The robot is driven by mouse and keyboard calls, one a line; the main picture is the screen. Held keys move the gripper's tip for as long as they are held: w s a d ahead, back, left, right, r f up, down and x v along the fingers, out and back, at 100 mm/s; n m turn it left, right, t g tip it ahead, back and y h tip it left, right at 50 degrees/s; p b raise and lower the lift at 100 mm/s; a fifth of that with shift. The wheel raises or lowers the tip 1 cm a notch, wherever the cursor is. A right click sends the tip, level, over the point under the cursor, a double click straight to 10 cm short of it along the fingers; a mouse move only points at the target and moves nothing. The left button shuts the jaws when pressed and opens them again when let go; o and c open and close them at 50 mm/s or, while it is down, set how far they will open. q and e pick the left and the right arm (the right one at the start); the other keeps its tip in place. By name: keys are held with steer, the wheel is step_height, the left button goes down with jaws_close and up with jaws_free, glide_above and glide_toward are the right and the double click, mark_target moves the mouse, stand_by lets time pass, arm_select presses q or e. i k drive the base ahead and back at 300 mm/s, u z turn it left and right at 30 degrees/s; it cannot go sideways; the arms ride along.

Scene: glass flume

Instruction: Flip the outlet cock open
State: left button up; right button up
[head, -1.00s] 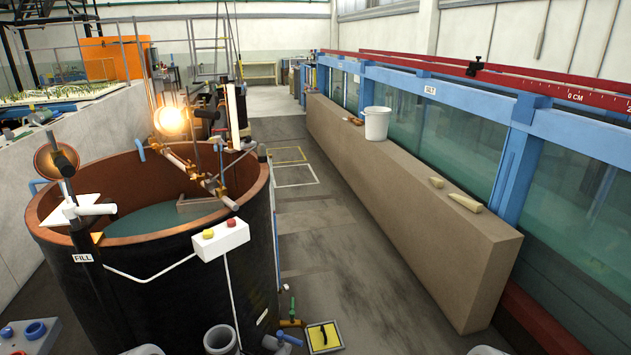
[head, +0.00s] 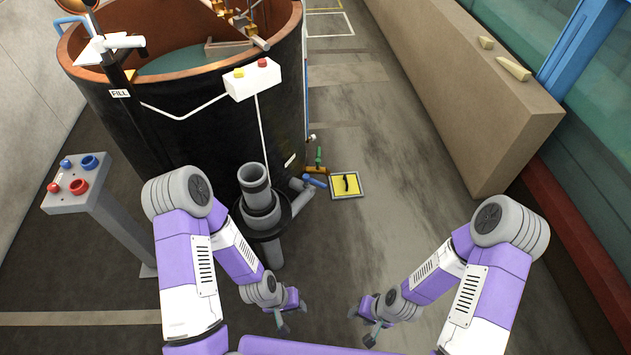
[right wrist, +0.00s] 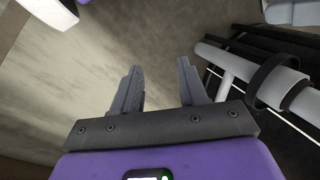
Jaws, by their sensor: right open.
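Low at the right foot of the black tank (head: 200,110) in the head view is a small brass cock body (head: 317,169) with a green handle (head: 318,156) standing up from it. A blue lever or fitting (head: 314,182) sits just in front, by a grey pipe. I cannot tell for sure which is the outlet cock's handle. My left gripper (head: 292,318) looks open and empty, well in front of these fittings. My right gripper (head: 361,326) is open and empty to its right, also apart from them. The right wrist view shows its two spread fingers (right wrist: 158,68) with nothing between.
A yellow plate (head: 337,186) with a black mark lies on the floor right of the cock. A grey upright pipe (head: 256,190) stands left of it, near my left arm. A control post (head: 78,180) is at left. Floor (head: 400,200) toward the beige wall (head: 470,80) is clear.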

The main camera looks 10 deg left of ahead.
mark_target(306, 176)
steer(key=u, duration=0.4)
steer(key=i, duration=0.35)
steer(key=u, duration=0.7)
steer(key=i, duration=0.75)
steer(key=z, duration=0.2)
